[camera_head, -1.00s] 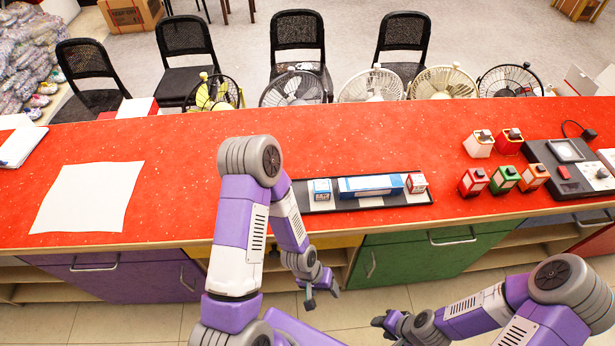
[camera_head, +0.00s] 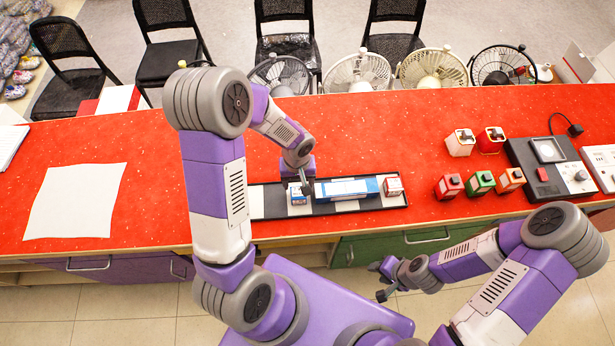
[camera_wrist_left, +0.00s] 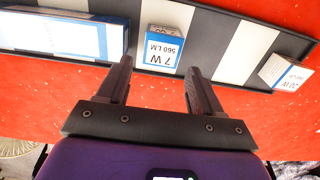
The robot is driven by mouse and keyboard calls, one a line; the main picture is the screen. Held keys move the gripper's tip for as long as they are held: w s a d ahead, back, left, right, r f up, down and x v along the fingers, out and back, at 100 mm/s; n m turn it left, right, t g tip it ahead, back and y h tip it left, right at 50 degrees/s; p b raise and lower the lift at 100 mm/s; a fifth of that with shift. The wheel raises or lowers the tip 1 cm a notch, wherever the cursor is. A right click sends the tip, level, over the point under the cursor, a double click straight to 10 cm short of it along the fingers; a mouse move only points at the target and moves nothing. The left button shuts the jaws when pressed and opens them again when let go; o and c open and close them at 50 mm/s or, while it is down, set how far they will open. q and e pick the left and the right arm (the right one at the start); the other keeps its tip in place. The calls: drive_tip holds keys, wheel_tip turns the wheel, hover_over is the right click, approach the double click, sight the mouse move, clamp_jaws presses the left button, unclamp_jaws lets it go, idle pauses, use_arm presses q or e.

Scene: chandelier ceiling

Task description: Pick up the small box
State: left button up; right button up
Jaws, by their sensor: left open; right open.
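A small blue-and-white box (camera_head: 297,196) stands on a dark tray with pale stripes (camera_head: 257,203) on the red counter. In the left wrist view the small box (camera_wrist_left: 163,49) reads "7 W 560 LM". My left gripper (camera_head: 302,184) is over the tray at this box, open and empty. In the left wrist view its fingertips (camera_wrist_left: 158,68) lie either side of the box's near end; contact cannot be told. My right gripper (camera_head: 380,281) is open and empty in front of the counter.
A long blue-and-white box (camera_head: 346,188) is beside the small box, and a red-and-white box (camera_head: 393,186) stands at the tray's right end. The left wrist view shows another box (camera_wrist_left: 285,74), marked "20 W". A white sheet (camera_head: 75,200) lies left.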

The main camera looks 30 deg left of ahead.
sight(298, 190)
use_arm(q)
drive_tip(key=shift+f, duration=0.45)
wheel_tip(298, 190, down, 6)
drive_tip(key=shift+a+f+b, duration=0.15)
drive_tip(key=shift+f+b, duration=0.1)
drive_tip(key=shift+b, duration=0.1)
drive_tip(key=c, duration=0.7)
